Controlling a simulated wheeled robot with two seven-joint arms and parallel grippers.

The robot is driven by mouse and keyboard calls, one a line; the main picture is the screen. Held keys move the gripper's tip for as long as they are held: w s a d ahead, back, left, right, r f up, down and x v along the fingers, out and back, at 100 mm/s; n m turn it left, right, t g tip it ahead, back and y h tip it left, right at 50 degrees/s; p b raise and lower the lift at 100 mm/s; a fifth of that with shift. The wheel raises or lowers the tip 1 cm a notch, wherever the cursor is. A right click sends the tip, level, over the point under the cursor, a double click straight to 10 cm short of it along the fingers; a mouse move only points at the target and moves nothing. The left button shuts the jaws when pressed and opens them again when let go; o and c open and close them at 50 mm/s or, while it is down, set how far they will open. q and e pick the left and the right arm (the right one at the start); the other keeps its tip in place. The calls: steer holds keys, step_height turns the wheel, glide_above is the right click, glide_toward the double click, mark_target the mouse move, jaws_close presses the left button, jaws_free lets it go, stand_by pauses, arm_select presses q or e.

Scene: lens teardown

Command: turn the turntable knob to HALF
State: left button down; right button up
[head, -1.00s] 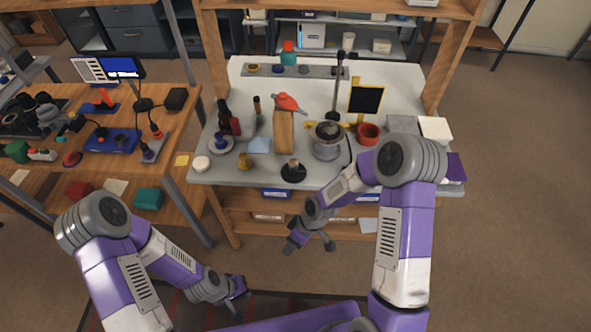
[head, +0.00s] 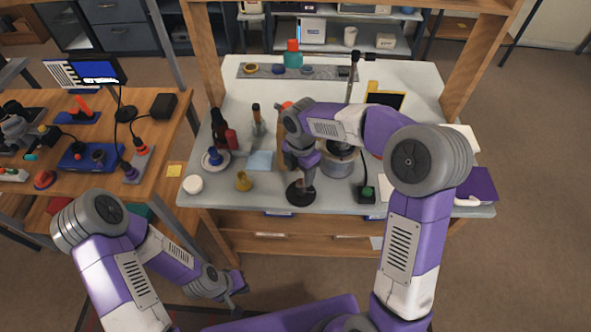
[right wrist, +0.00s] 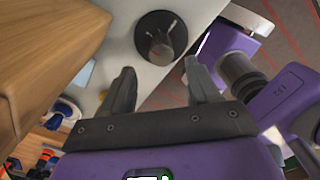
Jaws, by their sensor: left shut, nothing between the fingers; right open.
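A round black disc (head: 300,194) with a grey upright knob-like piece stands near the bench's front edge; it also shows in the right wrist view (right wrist: 160,38). No HALF marking can be read. A small dark box with a green top (head: 368,192) sits to its right, by a cable from the silver round pot (head: 340,164). I cannot tell which is the turntable knob. My right gripper (head: 301,174) is open and empty above the black disc; its fingers (right wrist: 159,72) stand apart from the disc. My left gripper (head: 236,288) is shut and empty, low in front of the bench.
Bottles (head: 219,125) stand behind. A purple item (head: 478,186) lies at the bench's right end.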

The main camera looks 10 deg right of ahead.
mark_target(300, 183)
step_height(300, 183, down, 8)
steer(key=shift+s+r+b, duration=0.15)
steer(key=shift+r+b, duration=0.1)
steer(key=shift+b, duration=0.95)
steer(key=shift+c, duration=0.2)
steer(key=c, duration=1)
